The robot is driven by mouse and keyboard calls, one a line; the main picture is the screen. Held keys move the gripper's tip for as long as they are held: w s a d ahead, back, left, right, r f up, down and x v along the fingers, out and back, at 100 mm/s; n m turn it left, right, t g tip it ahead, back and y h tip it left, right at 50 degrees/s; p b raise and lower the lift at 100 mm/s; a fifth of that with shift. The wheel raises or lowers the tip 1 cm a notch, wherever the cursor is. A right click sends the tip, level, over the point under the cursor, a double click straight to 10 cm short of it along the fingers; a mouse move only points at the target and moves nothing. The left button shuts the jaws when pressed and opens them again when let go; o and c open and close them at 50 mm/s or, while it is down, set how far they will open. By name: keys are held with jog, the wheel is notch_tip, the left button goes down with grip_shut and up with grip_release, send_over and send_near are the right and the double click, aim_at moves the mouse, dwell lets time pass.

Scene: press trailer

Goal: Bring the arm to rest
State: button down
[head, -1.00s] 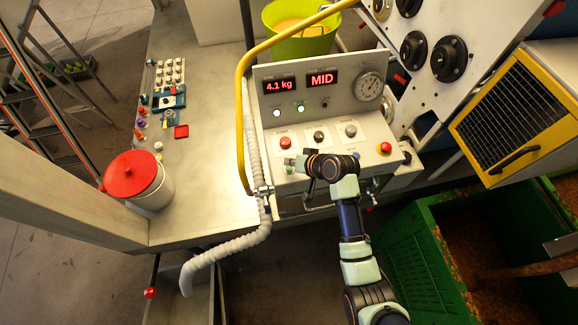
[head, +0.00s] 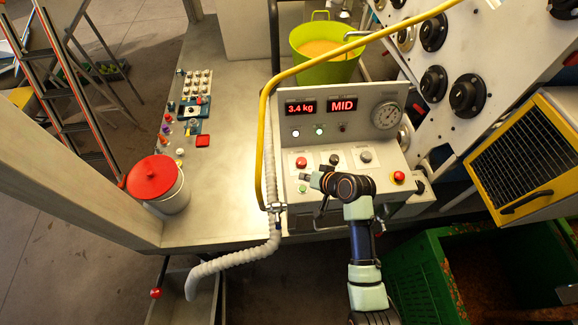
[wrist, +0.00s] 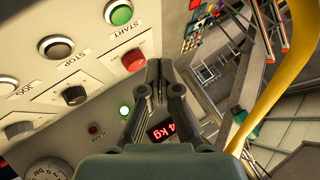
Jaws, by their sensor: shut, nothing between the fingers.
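My gripper (head: 305,178) is in front of the sloped control panel (head: 318,145), near its left end, with the arm reaching up from the lower right. In the wrist view the two fingers (wrist: 159,68) are together with nothing between them. Their tips appear close to a red button (wrist: 133,60), but I cannot tell whether they touch it. A green button (wrist: 118,12) marked START is nearby. In the head view the red button (head: 301,162) lies above the gripper and the green one (head: 302,188) just below it.
A yellow rail (head: 262,150) and a ribbed white hose (head: 235,262) stand left of my gripper. A red mushroom button (head: 398,177) is to the right. The display (head: 301,107) reads 3.4 kg, the other MID. A green crate (head: 420,275) stands lower right.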

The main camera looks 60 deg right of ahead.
dwell(0.3)
jog(key=w+a+r+n+t+p, duration=0.1)
jog(key=w+a+r+n, duration=0.3)
jog(key=a, duration=0.3)
jog(key=w+a+r+n+y+p, duration=0.1)
jog(key=w+a+r, duration=0.3)
jog(key=a+r, duration=0.3)
jog(key=w+a+r+n+t+p, duration=0.1)
jog(key=w+a+r+n, duration=0.25)
jog(key=a, duration=0.45)
jog(key=s+a+r+n+t+y, duration=0.1)
jog(key=a+r+n, duration=0.1)
jog(key=a+r, duration=0.4)
jog(key=s+a+r+n+t+y, duration=0.1)
jog(key=a+r, duration=0.5)
jog(key=a, duration=0.7)
jog(key=shift+s+r+n+p, duration=0.35)
jog(key=shift+s+n+p, duration=0.15)
jog(key=shift+n, duration=0.25)
jog(key=shift+d, duration=0.1)
